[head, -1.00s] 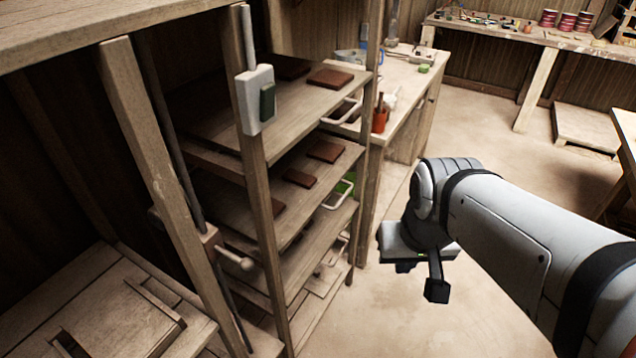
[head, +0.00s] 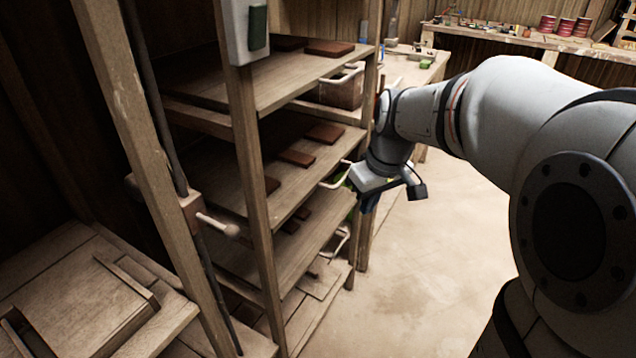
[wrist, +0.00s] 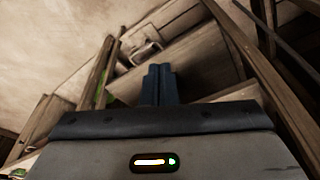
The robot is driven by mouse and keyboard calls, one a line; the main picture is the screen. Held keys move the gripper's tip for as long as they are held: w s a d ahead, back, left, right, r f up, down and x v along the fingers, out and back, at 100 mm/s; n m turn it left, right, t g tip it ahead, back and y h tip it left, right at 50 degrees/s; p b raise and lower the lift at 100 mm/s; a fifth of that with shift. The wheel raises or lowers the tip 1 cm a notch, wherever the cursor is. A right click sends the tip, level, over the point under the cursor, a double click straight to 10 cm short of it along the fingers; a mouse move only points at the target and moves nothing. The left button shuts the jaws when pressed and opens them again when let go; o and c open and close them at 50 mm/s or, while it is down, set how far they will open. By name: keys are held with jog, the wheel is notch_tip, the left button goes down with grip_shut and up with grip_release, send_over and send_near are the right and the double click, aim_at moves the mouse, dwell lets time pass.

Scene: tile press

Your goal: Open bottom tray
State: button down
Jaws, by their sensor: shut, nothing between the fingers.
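A wooden rack holds pull-out trays with pale handles along its right side. The bottom tray's handle (head: 341,243) shows low at the rack's right side in the head view; most of that tray is hidden. A pale handle, seemingly the same one, shows in the wrist view (wrist: 146,53), just beyond and left of my fingertips. The middle tray's handle (head: 335,177) sits higher, with green beside it. My gripper (head: 368,202) points down beside the rack's right post. In the wrist view its fingers (wrist: 160,70) are together and empty, apart from the handle.
The rack's post (head: 356,225) stands close to my gripper. Shelves (head: 300,75) carry several brown tiles. A top container (head: 342,88) stands above. A workbench (head: 415,70) is behind. The floor (head: 440,260) to the right is clear.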

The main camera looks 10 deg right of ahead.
jog(key=w+d+f+n+y+b, duration=0.15)
jog(key=w+f+n+b, duration=0.45)
jog(key=w+f+b, duration=1.2)
jog(key=x, duration=1.4)
jog(key=shift+w+d, duration=0.3)
jog(key=shift+w, duration=0.15)
